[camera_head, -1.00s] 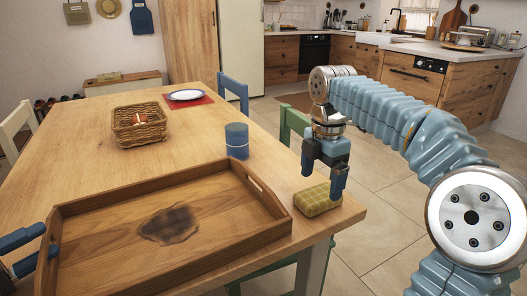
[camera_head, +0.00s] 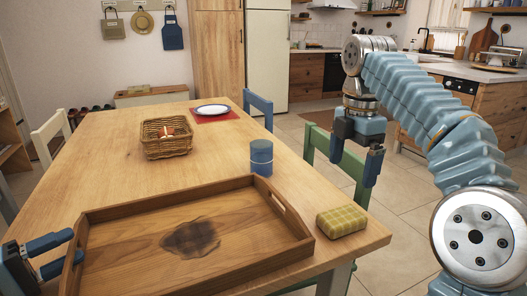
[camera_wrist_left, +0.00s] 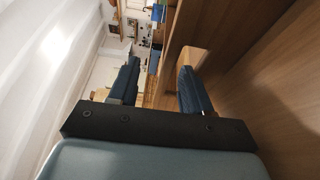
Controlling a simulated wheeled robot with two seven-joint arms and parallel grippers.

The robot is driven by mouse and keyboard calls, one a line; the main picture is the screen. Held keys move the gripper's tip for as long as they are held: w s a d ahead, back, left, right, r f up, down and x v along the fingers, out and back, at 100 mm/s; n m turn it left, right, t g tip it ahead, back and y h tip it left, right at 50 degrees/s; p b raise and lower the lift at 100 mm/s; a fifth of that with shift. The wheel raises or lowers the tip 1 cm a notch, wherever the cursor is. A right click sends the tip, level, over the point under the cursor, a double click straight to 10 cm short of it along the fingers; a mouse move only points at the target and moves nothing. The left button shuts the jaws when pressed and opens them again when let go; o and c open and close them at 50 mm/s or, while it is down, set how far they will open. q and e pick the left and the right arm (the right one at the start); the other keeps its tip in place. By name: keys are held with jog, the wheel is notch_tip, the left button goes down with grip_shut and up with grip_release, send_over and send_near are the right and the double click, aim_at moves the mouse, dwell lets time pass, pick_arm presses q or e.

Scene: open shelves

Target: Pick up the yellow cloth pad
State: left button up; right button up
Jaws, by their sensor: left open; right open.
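The yellow cloth pad (camera_head: 341,221) lies on the table's right front corner, just right of the wooden tray. It has a checked pattern. My right gripper (camera_head: 357,166) is open and empty, above and slightly right of the pad, apart from it.
The wooden tray (camera_head: 252,185) has a dark stain (camera_head: 190,238) on its floor. A blue cup (camera_head: 261,157) stands behind it. A wicker basket (camera_head: 167,149) and a plate (camera_head: 212,109) on a red mat are further back. A green chair (camera_head: 345,165) stands at the table's right edge.

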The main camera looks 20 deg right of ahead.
aim_at(343, 216)
notch_tip(343, 216, down, 14)
jog(key=shift+s+r, duration=0.1)
jog(key=shift+r, duration=0.1)
dwell(0.4)
jog(key=shift+c, duration=0.2)
jog(key=c, duration=1.1)
jog(key=shift+c, duration=0.2)
